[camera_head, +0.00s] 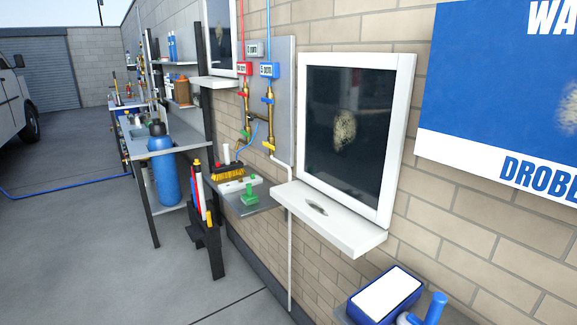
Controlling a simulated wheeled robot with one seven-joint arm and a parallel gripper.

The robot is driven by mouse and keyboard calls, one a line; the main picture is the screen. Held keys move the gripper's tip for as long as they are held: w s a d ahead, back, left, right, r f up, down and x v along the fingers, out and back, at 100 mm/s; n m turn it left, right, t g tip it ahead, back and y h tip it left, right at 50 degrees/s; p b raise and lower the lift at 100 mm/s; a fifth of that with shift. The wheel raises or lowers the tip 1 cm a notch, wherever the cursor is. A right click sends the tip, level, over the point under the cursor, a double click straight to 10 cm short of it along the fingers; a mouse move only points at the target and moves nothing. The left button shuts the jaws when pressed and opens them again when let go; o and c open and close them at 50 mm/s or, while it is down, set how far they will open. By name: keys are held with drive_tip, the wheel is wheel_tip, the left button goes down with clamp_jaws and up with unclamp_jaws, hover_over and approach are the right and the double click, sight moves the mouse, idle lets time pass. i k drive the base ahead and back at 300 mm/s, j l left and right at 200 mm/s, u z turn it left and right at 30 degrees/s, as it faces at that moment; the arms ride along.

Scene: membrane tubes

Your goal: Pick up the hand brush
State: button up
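On a small grey wall shelf (262,205) below the gauges lies a yellow-brown block (228,173) with a dark edge, which looks like a brush. In front of it is a green item (249,194) with an upright knob, which could also be a small hand brush. At the bottom right a blue upright handle (434,309) rises from a piece cut off by the picture edge. I cannot tell for certain which of these is the hand brush. My gripper is not in view.
A white window sill (330,220) juts from the brick wall, with a small dark item (317,208) on it. A blue box with a white top (386,292) is at bottom right. A dark stand (207,235) and a bench with a blue cylinder (164,175) are left. Open floor lies left.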

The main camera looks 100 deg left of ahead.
sight(227, 168)
drive_tip(key=u, duration=3.65)
